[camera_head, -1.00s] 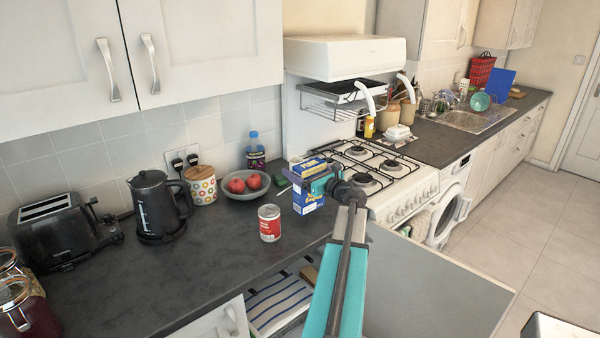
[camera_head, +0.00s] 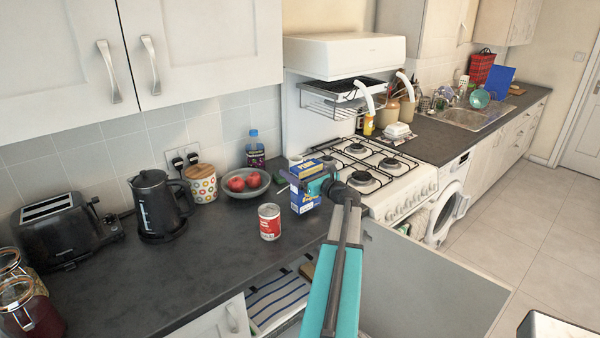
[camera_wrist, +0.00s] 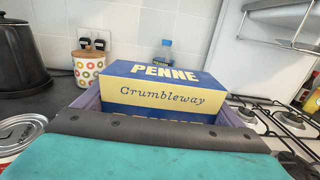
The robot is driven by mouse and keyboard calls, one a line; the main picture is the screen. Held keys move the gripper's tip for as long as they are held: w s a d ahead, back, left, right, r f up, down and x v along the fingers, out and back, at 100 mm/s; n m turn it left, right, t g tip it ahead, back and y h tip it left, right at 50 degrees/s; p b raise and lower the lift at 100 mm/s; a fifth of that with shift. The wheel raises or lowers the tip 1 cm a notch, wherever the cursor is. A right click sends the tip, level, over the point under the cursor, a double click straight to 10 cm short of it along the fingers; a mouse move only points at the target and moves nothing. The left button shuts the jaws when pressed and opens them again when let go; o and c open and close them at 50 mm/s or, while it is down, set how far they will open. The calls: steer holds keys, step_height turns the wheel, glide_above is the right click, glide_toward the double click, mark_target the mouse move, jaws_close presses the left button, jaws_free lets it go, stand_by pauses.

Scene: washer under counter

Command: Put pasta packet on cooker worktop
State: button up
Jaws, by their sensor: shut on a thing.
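The pasta packet (camera_head: 301,196) is a blue and yellow box marked PENNE. It is upright at the right end of the dark worktop (camera_head: 190,262), beside the cooker. In the wrist view the packet (camera_wrist: 165,92) fills the middle, between the purple fingers. My gripper (camera_head: 312,184) is shut on the packet from the front right. The fingers hide part of the packet, and I cannot tell whether its base touches the worktop. The white gas cooker (camera_head: 407,194) with black pan supports stands just right of the packet.
A red and white can (camera_head: 269,222) stands left of the packet. A bowl of red fruit (camera_head: 246,183) and a bottle (camera_head: 255,150) are behind. A kettle (camera_head: 160,205) and toaster (camera_head: 66,230) stand further left. Open worktop lies in front of the kettle.

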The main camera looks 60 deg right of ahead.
steer(key=shift+f, duration=1)
steer(key=o, duration=1.8)
steer(key=shift+c, duration=0.2)
steer(key=shift+r, duration=0.2)
steer(key=b+v, duration=0.3)
steer(key=v, duration=0.9)
steer(key=shift+f, duration=0.1)
